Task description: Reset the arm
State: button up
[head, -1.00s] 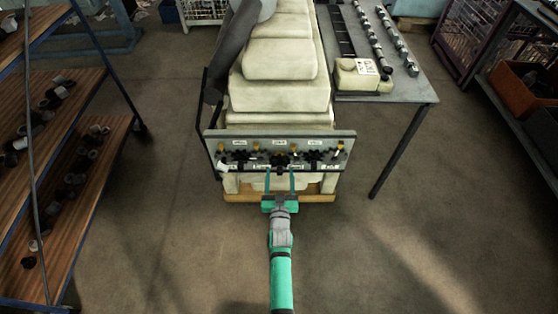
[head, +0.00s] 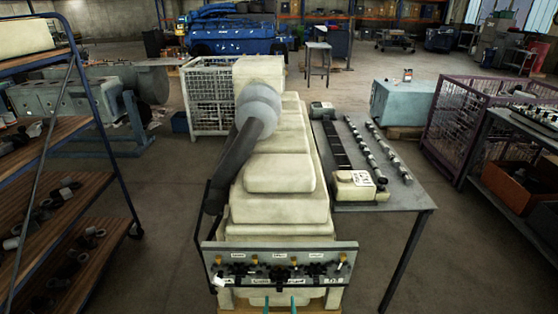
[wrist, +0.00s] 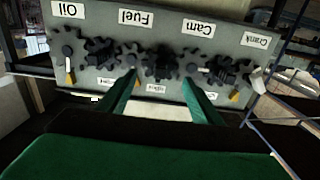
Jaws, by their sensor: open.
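My gripper (head: 280,300) shows only as two green fingertips at the bottom edge of the head view, just below the gear panel (head: 215,258). In the wrist view my gripper (wrist: 162,85) is open, its two green fingers apart with nothing seen held between them. The fingers point toward the grey panel, which looks upside down there. Dark gears (wrist: 160,62) sit on the panel between and beyond the fingertips. Labels read Oil, Fuel, Cam and Crank. I cannot tell whether the fingers touch the panel.
The cream engine (head: 278,208) stands behind the panel. A grey table (head: 400,200) with shafts and a cream part is on the right. A wooden shelf rack (head: 95,190) with dark parts is on the left.

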jog(key=s+d+r+g, duration=0.1)
jog(key=s+d, duration=0.1)
jog(key=s, duration=2.1)
jog(key=s+a+r+g, duration=0.1)
jog(key=s+a+r, duration=0.1)
jog(key=s+r, duration=1.2)
jog(key=s, duration=0.4)
jog(key=shift+s+g, duration=0.3)
jog(key=shift+s, duration=0.05)
